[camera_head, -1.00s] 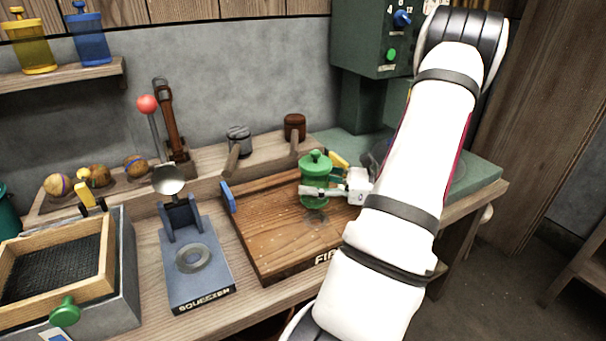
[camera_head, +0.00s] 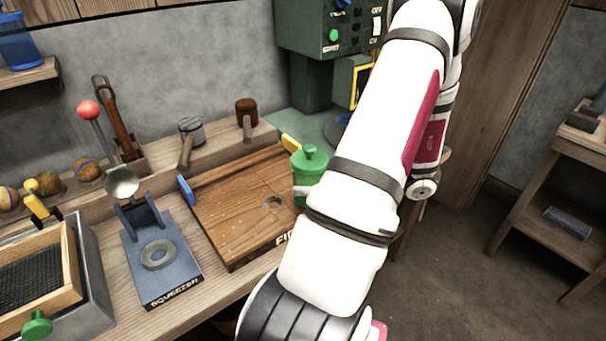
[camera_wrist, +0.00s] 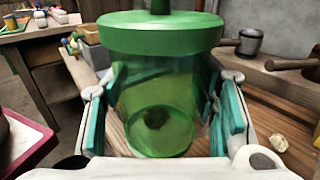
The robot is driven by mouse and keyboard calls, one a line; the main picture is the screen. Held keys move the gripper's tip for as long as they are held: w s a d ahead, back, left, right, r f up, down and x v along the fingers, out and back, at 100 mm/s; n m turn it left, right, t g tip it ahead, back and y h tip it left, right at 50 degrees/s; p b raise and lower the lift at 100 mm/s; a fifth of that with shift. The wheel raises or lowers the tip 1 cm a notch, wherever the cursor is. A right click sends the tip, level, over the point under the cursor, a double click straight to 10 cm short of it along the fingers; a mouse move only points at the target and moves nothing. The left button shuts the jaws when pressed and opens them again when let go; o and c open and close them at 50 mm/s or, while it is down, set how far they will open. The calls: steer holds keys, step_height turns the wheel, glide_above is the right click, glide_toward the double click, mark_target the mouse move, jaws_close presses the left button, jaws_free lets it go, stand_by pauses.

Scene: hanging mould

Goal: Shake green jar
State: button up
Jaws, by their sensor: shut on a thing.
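The green jar (camera_head: 309,172) has a green lid with a knob and stands upright at the right part of the wooden board, partly hidden by my arm in the head view. In the wrist view the jar (camera_wrist: 155,85) is see-through green, with a small dark lump seen through its bottom. My gripper (camera_wrist: 160,112) is shut on the jar, with teal-padded fingers on both sides of it. In the head view most of my gripper is hidden behind my arm. I cannot tell whether the jar touches the board.
The wooden board (camera_head: 225,215) has a dark round mark. The squeezer (camera_head: 160,262) stands left of it, with a framed mesh tray (camera_head: 40,285) farther left. Two mallets (camera_head: 246,112) rest behind on the ledge. A green machine (camera_head: 318,40) stands at the back.

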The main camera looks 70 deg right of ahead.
mark_target(319, 168)
steer(key=s+r+p, duration=0.1)
steer(key=s+a+r+p, duration=0.1)
steer(key=r+p, duration=0.1)
steer(key=s+a+r+p, duration=0.1)
steer(key=r, duration=0.1)
steer(key=shift+s+r+p, duration=0.15)
steer(key=shift+p, duration=0.25)
step_height(319, 168, up, 7)
steer(key=p, duration=0.6)
steer(key=shift+f+b, duration=0.35)
steer(key=shift+f, duration=0.05)
step_height(319, 168, down, 6)
steer(key=b, duration=0.3)
steer(key=shift+f, duration=0.2)
